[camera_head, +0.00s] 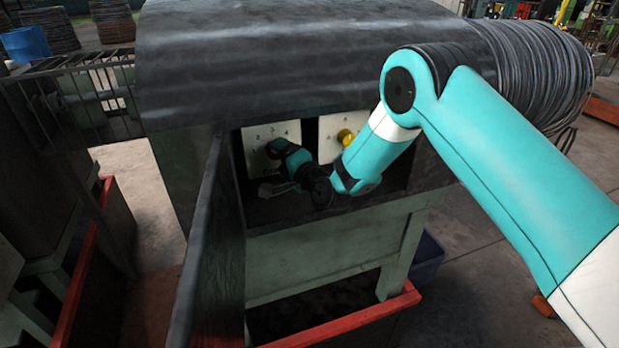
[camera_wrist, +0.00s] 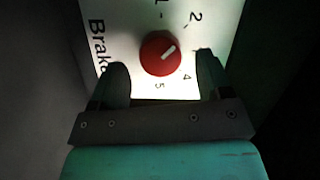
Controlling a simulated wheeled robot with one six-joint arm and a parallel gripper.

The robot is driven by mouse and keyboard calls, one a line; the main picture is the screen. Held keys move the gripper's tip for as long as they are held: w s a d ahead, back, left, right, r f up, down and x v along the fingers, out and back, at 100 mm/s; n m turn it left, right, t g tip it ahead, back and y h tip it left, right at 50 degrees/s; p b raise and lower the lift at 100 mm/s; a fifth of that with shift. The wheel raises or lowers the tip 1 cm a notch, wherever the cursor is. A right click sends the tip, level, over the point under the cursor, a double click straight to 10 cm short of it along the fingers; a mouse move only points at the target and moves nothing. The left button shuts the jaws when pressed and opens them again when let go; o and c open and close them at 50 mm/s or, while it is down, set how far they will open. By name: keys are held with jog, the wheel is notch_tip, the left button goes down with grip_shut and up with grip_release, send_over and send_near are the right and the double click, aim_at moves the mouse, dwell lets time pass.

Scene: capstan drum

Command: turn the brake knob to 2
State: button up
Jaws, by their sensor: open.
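The red brake knob (camera_wrist: 160,60) sits on a white plate (camera_wrist: 126,22) marked "Brake", with 1, 2, 4 and 5 legible around it. Its white pointer line slants up and right, on the side of the 2 mark; exactly which mark it meets I cannot tell. My gripper (camera_wrist: 161,61) is open, one finger on each side of the knob, with gaps showing. The right finger covers the place between 2 and 4. In the head view the knob (camera_head: 273,150) shows partly behind my gripper, and the plate (camera_head: 255,155) is partly hidden.
A second plate (camera_head: 327,127) with a yellow knob (camera_head: 345,137) is right of the brake plate, partly behind my arm. A dark upright panel (camera_head: 211,245) stands close on the left. The black curved housing (camera_head: 270,60) overhangs the plates. A red rail (camera_head: 350,325) runs below.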

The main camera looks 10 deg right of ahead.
jog(key=b+v, duration=1.3)
jog(key=v, duration=0.2)
jog(key=shift+s+d, duration=0.2)
jog(key=shift+s, duration=0.1)
